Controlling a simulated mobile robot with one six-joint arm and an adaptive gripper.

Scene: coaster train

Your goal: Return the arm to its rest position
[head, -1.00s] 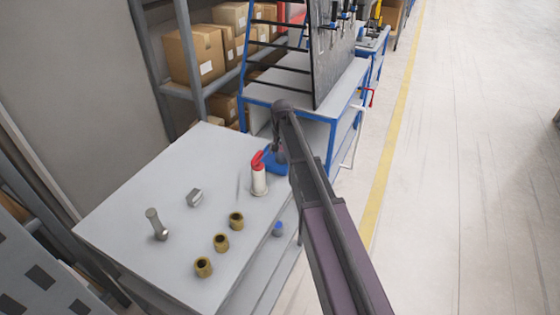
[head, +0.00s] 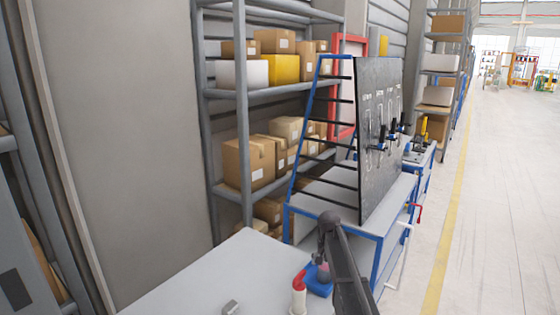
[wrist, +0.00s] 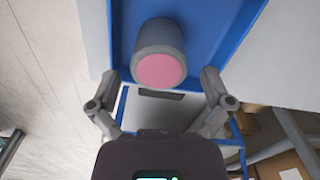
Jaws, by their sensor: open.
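My arm (head: 347,272) reaches out over the far right end of the grey table (head: 190,285) in the head view. In the wrist view my gripper (wrist: 160,88) is open, its two fingers spread with nothing held between them. A grey cylinder with a pink end face (wrist: 160,70) is just beyond the fingertips, in a blue tray (wrist: 205,62). The blue tray also shows in the head view (head: 317,291), below my wrist. My gripper's fingers are hard to make out there.
A white bottle with a red top (head: 298,300) stands beside the tray. Behind stand a blue-framed workbench with a black tool panel (head: 375,150) and a shelf of boxes (head: 248,160). Open floor (head: 500,220) lies right.

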